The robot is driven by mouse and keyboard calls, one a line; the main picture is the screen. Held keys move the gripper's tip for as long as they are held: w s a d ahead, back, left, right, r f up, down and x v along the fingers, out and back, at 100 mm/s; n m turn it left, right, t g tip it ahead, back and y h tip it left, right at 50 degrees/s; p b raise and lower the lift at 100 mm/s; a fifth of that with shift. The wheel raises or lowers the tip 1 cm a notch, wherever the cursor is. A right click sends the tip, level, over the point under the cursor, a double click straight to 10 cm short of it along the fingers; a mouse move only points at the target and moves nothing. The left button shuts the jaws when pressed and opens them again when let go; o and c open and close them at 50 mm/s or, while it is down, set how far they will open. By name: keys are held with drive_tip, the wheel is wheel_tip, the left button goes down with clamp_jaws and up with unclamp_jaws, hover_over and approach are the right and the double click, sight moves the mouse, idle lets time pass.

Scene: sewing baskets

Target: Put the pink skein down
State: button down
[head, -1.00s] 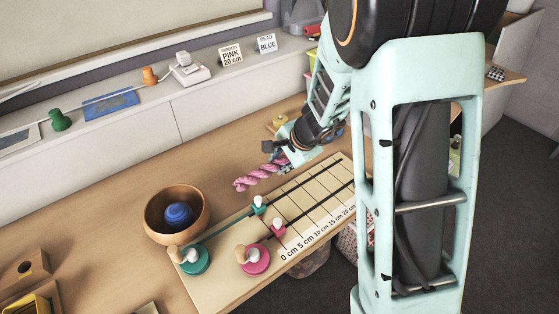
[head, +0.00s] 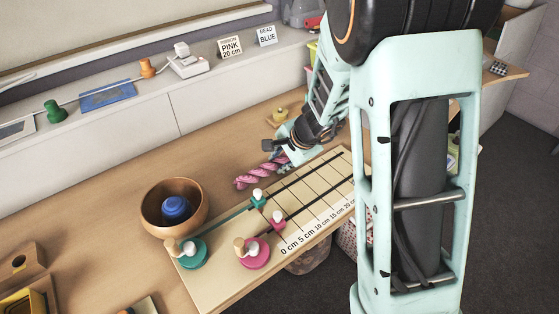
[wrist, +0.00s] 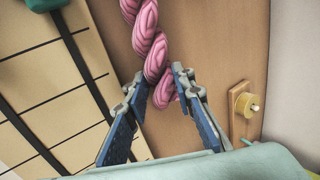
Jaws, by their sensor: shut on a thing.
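The pink skein (head: 256,177) is a twisted hank of yarn beside the far edge of the measuring board, over the wooden table. Its right end is at my gripper (head: 284,154). In the wrist view the skein (wrist: 150,45) runs from the top of the picture down between the two blue-padded fingers of my gripper (wrist: 159,92). The fingers are shut on its near end. I cannot tell whether the skein touches the table.
The measuring board (head: 215,285) carries a teal spool (head: 190,254) and a pink spool (head: 252,254). A wooden bowl (head: 152,210) with a blue ball (head: 176,209) stands left. A yellow knob on a wooden block (wrist: 247,104) is right of my gripper. Bare table lies behind the skein.

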drive_tip(key=shift+f, duration=0.3)
drive_tip(key=c, duration=1.6)
unclamp_jaws()
drive_tip(key=shift+v, duration=4.05)
drive_tip(key=shift+b, duration=0.3)
drive_tip(key=shift+f, duration=0.1)
